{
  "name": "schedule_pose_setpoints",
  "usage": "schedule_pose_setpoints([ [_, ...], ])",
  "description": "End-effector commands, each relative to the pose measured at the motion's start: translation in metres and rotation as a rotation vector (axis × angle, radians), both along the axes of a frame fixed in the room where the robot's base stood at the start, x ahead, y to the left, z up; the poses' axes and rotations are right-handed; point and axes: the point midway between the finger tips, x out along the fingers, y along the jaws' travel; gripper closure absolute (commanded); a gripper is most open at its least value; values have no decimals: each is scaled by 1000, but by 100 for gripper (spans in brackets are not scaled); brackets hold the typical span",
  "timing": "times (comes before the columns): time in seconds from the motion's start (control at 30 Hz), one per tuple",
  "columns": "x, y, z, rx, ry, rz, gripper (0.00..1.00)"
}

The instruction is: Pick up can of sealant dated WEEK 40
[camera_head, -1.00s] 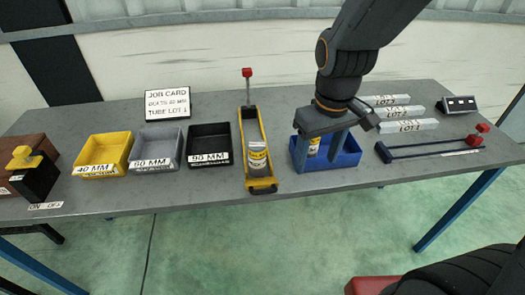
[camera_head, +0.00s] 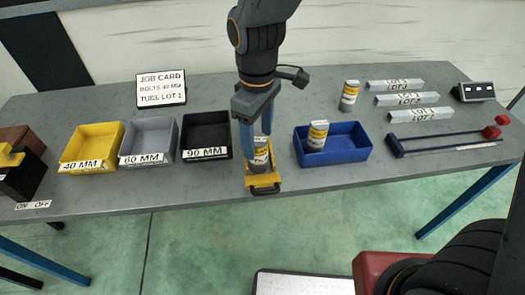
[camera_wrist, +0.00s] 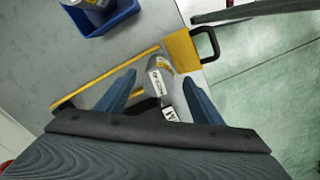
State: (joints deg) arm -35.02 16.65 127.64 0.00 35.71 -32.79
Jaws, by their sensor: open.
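One grey can with a yellow-and-white label (camera_head: 261,160) stands at the near end of a narrow yellow holder (camera_head: 264,182). A second can (camera_head: 318,135) stands in the blue tray (camera_head: 345,156). A third can (camera_head: 349,95) stands on the table behind that tray. My gripper (camera_head: 257,138) is open and points down over the yellow holder. In the wrist view its two blue fingers (camera_wrist: 160,80) are apart, on either side of the can in the holder (camera_wrist: 157,68). I cannot read the week on any can. My arm hides the holder's far end.
Yellow, grey and black bins (camera_head: 207,140) stand left of the holder. Lot-marked bars (camera_head: 400,99) and a blue rail with red knobs (camera_head: 445,142) lie at the right. The job card (camera_head: 161,88) stands at the back.

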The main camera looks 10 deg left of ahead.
Motion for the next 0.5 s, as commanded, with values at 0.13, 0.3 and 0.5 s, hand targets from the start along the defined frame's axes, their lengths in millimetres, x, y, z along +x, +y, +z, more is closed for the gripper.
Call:
schedule_pose_setpoints([
  [0.13,3,0,-17,-3,4,-2,40],
  [0.3,3,0,-33,-1,1,-3,40],
  [0.5,4,0,-37,0,0,-4,40],
])
